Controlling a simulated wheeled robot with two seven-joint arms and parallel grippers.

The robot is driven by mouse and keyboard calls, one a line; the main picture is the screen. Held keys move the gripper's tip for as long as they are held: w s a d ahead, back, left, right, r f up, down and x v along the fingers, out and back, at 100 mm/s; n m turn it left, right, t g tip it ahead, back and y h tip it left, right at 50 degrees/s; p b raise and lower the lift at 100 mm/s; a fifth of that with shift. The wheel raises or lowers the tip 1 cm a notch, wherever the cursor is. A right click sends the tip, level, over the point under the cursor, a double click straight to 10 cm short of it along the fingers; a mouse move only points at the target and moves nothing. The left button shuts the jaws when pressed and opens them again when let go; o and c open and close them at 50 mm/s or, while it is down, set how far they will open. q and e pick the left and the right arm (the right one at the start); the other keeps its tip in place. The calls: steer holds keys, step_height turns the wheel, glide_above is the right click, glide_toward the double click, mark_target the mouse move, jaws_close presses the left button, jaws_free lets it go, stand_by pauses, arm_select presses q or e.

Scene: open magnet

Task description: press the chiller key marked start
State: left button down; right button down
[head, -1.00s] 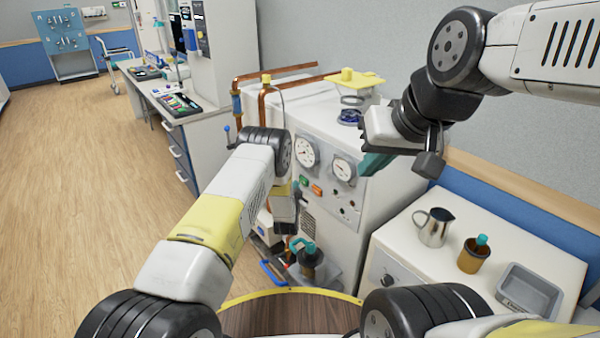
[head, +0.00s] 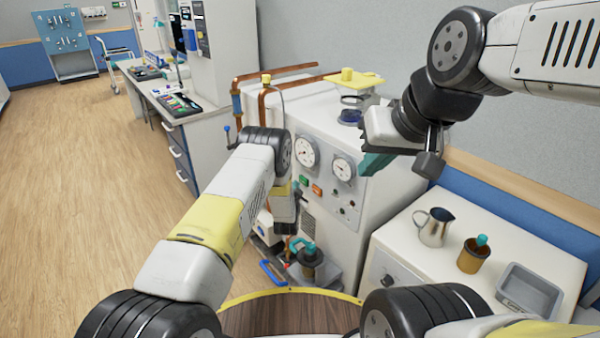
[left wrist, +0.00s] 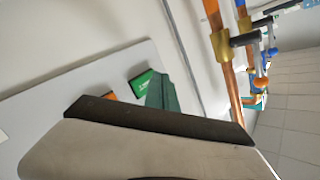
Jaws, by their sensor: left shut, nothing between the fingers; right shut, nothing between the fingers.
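The chiller (head: 335,215) is a white cabinet with two round gauges on its front. A green key (head: 304,180) and an orange key (head: 317,190) sit below the gauges. In the left wrist view the green key (left wrist: 145,84) bears small white lettering, too small to read surely; the orange key (left wrist: 110,96) is partly covered. My left gripper (left wrist: 170,92) is shut and empty, its teal fingers overlapping the green key's edge; I cannot tell whether they touch it. In the head view its fingers are hidden. My right gripper (head: 376,163) is shut and empty, before the chiller's upper right.
Copper pipes (head: 262,105) rise at the chiller's left side. A white cabinet at right bears a metal jug (head: 434,227), a brown bottle (head: 473,255) and a grey tray (head: 528,288). A teal-handled pump (head: 309,258) stands low beside the chiller. The floor at left is clear.

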arm_select(q)
steer(key=shift+d, duration=0.1)
steer(key=shift+w+d, duration=0.2)
steer(key=shift+d, duration=0.05)
steer(key=shift+w+d, duration=0.3)
steer(key=shift+d, duration=0.05)
stand_by(1.0)
steer(key=shift+s+a, duration=0.5)
steer(key=shift+a, duration=0.15)
steer(key=shift+a, duration=0.1)
steer(key=s+a, duration=0.1)
steer(key=a, duration=0.1)
steer(key=s+a, duration=0.2)
stand_by(0.4)
stand_by(0.5)
